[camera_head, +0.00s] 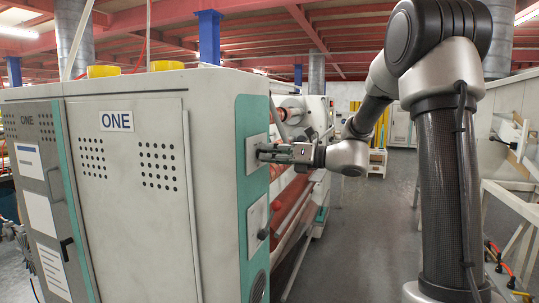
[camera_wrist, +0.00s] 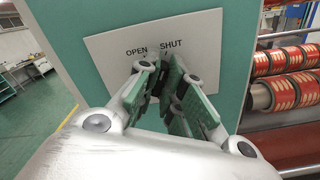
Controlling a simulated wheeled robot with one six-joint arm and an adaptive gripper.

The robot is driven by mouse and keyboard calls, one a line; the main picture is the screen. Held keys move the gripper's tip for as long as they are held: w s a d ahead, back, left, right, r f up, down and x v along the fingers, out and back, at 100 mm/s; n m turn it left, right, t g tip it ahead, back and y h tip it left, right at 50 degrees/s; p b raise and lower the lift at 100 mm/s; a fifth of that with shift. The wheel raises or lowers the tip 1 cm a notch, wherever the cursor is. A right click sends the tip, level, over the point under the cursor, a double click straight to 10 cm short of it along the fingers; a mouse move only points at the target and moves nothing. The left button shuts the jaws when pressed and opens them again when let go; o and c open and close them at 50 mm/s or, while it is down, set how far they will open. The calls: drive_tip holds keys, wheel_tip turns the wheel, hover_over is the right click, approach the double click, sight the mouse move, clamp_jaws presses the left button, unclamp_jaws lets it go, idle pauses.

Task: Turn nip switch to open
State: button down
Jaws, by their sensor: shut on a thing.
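The switch plate (camera_wrist: 112,52) is a pale panel on the machine's teal end face. It is printed OPEN on the left and SHUT on the right. In the head view the plate (camera_head: 251,165) is on the near machine's right end. My gripper (camera_wrist: 162,84) is at the plate, below the lettering, with its fingers close together on the nip switch. The fingers hide nearly all of the switch, so its angle cannot be told. In the head view my gripper (camera_head: 265,153) reaches the plate from the right.
The grey cabinet marked ONE (camera_head: 117,121) stands left of my arm. A second plate with a dark knob (camera_head: 262,234) is below the switch plate. Red-and-gold rolls (camera_wrist: 285,60) are right of the panel. Open grey floor (camera_head: 375,230) lies between the machine and the right-hand frames.

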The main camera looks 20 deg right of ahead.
drive_tip(key=n, duration=1.1)
drive_tip(key=shift+s+a, duration=0.1)
drive_tip(key=shift+s, duration=0.05)
drive_tip(key=shift+n, duration=0.4)
drive_tip(key=c, duration=1.5)
unclamp_jaws()
drive_tip(key=shift+c, duration=0.2)
drive_tip(key=v, duration=1.2)
